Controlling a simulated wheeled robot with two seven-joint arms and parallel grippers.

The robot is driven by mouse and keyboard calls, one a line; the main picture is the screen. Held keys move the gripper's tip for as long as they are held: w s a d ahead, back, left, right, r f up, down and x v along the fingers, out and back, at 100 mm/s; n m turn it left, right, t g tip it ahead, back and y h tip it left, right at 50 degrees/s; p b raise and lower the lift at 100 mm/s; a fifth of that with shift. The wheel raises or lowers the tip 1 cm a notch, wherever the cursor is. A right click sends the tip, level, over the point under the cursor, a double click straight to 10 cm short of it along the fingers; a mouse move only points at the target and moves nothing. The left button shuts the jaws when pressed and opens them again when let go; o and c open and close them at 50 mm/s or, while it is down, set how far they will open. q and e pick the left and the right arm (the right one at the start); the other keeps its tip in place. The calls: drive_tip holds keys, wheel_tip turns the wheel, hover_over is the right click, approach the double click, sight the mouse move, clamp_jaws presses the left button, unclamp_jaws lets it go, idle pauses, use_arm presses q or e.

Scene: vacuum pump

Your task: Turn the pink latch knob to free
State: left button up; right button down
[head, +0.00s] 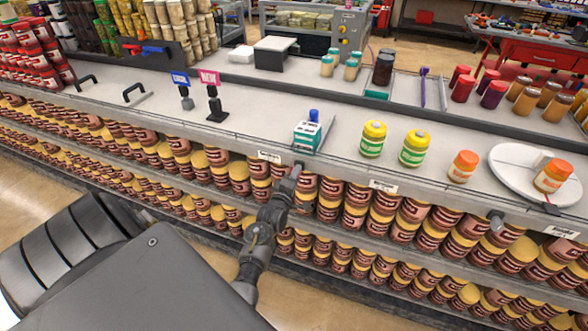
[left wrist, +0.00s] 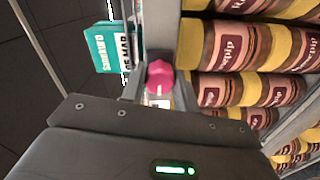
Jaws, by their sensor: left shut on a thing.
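The pink latch knob (left wrist: 159,77) shows in the left wrist view, on the front edge of the counter. It sits between the two fingertips of my left gripper (left wrist: 159,92), which is shut on it. A small white mark lies on the knob's near face. In the head view my left gripper (head: 296,170) reaches up to the counter's front edge, and it hides the knob there. A teal and white device (head: 308,134) with a blue top stands on the counter just beyond the gripper; it also shows in the left wrist view (left wrist: 109,48). My right gripper is out of view.
Shelves of brown jars (head: 330,205) with yellow lids lie below the counter edge, close to my left gripper. Yellow jars (head: 372,140) and a white plate (head: 512,164) stand to the right. Blue and pink signs (head: 209,80) stand left; counter between is clear.

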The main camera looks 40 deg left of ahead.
use_arm(q)
drive_tip(key=shift+a, duration=0.1)
idle(0.3)
drive_tip(key=o, duration=1)
drive_tip(key=shift+c, duration=0.2)
drive_tip(key=b+v, duration=0.2)
drive_tip(key=v, duration=0.9)
drive_tip(key=shift+b, duration=0.3)
drive_tip(key=shift+w, duration=0.1)
